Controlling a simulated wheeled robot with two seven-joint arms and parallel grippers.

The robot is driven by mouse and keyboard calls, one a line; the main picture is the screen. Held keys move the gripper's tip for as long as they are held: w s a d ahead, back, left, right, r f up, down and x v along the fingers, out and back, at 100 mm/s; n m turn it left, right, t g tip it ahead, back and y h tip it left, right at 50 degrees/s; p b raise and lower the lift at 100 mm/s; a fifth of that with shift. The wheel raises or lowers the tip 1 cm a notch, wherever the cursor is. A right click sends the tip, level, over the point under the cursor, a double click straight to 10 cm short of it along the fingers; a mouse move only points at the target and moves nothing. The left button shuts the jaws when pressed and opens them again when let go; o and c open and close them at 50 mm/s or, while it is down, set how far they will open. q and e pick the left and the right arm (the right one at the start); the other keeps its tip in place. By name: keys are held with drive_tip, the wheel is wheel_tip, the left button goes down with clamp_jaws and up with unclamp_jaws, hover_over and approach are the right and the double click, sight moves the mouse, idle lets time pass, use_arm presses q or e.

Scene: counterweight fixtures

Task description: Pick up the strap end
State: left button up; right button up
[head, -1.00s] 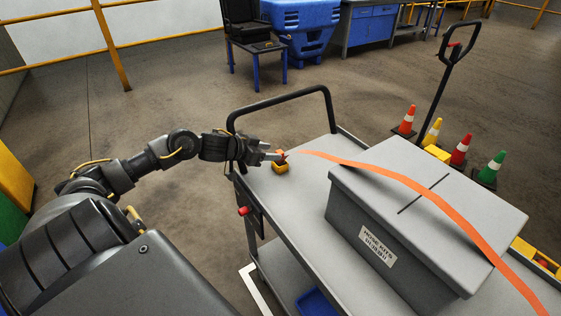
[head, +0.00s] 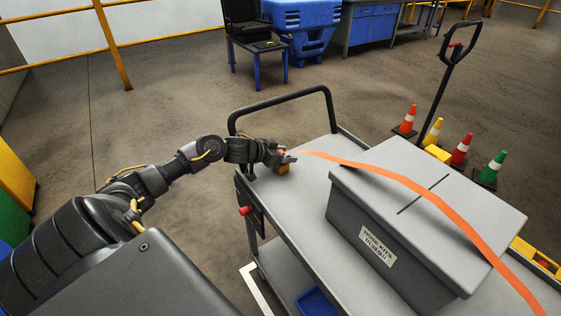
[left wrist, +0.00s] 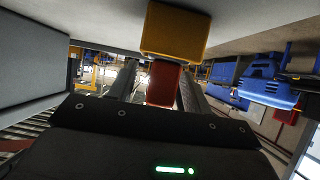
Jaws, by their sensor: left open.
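The orange strap (head: 400,180) runs over the grey box and drops past its front right edge. Its far end reaches left toward a small yellow block (head: 283,170) on the cart top. A red piece (left wrist: 163,84) sticks out of the yellow block (left wrist: 175,32) in the left wrist view; whether the strap joins it is hidden. My left gripper (head: 287,156) is open at the block. In the left wrist view its fingers (left wrist: 157,88) stand on either side of the red piece, with no clear contact. My right gripper is not in view.
The grey lidded box (head: 385,215) fills the right of the cart top (head: 277,210). A black handle (head: 285,98) rises behind the gripper. Several cones (head: 462,149) stand beyond the cart. The cart top left of the box is mostly clear.

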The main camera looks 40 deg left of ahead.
use_arm(q)
clamp_jaws()
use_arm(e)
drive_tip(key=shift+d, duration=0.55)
use_arm(q)
drive_tip(key=shift+r, duration=0.45)
wheel_tip(320, 180, up, 2)
drive_tip(key=shift+r, duration=0.15)
drive_tip(key=s+d+r+p, duration=0.1)
drive_tip(key=s+d+r, duration=0.8)
drive_tip(key=s, duration=0.1)
drive_tip(key=shift+d+r, duration=0.3)
drive_tip(key=shift+r, duration=0.1)
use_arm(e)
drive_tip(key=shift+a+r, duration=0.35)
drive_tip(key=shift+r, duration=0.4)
